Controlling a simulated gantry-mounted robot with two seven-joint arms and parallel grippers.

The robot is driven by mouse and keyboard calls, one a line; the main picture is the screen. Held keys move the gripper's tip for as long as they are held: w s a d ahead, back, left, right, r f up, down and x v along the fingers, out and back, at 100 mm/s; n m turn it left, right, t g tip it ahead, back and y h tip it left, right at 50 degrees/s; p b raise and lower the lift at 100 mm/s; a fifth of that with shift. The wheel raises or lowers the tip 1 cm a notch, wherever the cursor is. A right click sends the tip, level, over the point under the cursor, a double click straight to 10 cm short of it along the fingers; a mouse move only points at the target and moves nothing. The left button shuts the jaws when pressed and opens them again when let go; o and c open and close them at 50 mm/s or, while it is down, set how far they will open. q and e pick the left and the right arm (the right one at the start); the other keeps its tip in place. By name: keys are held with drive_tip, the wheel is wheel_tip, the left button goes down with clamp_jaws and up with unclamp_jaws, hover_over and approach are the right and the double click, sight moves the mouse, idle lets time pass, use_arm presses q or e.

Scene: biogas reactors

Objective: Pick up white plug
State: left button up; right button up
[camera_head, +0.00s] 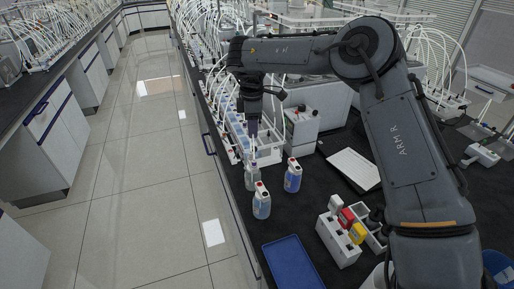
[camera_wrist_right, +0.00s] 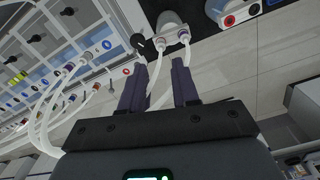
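My right gripper (camera_head: 252,130) points down over the left edge of the dark bench, above a small bottle (camera_head: 252,176). In the right wrist view its two dark fingers (camera_wrist_right: 159,64) are apart, and a white tube shows in the gap. Beyond the fingertips stands a bottle top (camera_wrist_right: 172,24) with two white tube ends, one at the left (camera_wrist_right: 160,44) and one at the right (camera_wrist_right: 184,38). Either may be the white plug; I cannot tell which. No plug is visibly gripped. My left gripper is not in view.
A rack of bottles with white tubes (camera_wrist_right: 35,75) lies at the left in the wrist view. Two blue-liquid bottles (camera_head: 261,204) (camera_head: 293,177), a white holder with red and yellow items (camera_head: 338,240), a blue tray (camera_head: 292,264) and a white tray (camera_head: 354,169) stand on the bench.

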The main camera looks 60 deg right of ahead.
hover_over(251, 152)
drive_tip(key=f, duration=0.3)
drive_tip(key=f+b, duration=0.1)
drive_tip(key=shift+s+a+f, duration=0.2)
drive_tip(key=shift+s+f, duration=0.15)
drive_tip(key=shift+f, duration=0.05)
drive_tip(key=shift+w+d+f, duration=0.1)
drive_tip(key=shift+f, duration=0.45)
drive_tip(key=shift+w+f+b, duration=0.2)
drive_tip(key=shift+f+b, duration=0.3)
drive_tip(key=shift+f, duration=1.7)
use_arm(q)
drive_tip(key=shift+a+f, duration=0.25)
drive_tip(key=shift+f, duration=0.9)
use_arm(e)
clamp_jaws()
